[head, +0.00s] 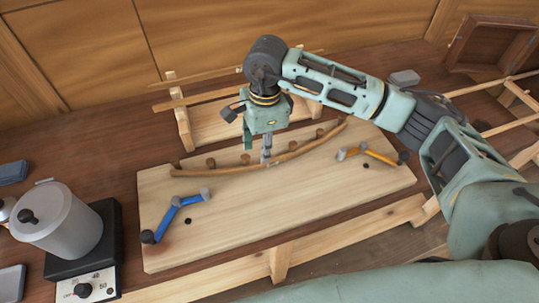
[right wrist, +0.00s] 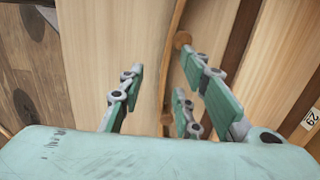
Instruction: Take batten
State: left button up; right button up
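The batten (head: 215,171) is a long thin curved wooden strip on the pale board (head: 330,203), lying along several round wooden pegs. My right gripper (head: 266,157) points down over the middle of the batten. In the right wrist view its fingers (right wrist: 163,88) are spread, and the batten (right wrist: 170,65) passes between them with visible gaps on both sides. Whether the fingertips reach down to the batten's level is hard to tell. My left gripper is not in view.
A blue lever clamp (head: 177,214) lies at the board's left and an orange one (head: 378,155) at its right. A grey pot (head: 57,222) on a dark dial base stands at the left. A wooden rack with strips (head: 184,128) stands behind the board.

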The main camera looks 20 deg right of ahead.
aim_at(272, 162)
jog(key=shift+w+d+h, duration=0.25)
jog(key=shift+d+h, duration=0.15)
jog(key=shift+d, duration=0.4)
jog(key=shift+d+f, duration=0.1)
jog(key=shift+f, duration=0.1)
jog(key=shift+s+f+p, duration=0.1)
jog(key=shift+f+p, duration=0.5)
jog(key=shift+f, duration=0.25)
jog(key=f, duration=0.1)
jog(key=f+p, duration=0.1)
jog(key=f, duration=0.1)
jog(key=f+p, duration=0.1)
jog(key=shift+w+f, duration=0.25)
jog(key=shift+w, duration=0.1)
jog(key=shift+f, duration=0.4)
jog(key=shift+c, duration=0.3)
grip_shut()
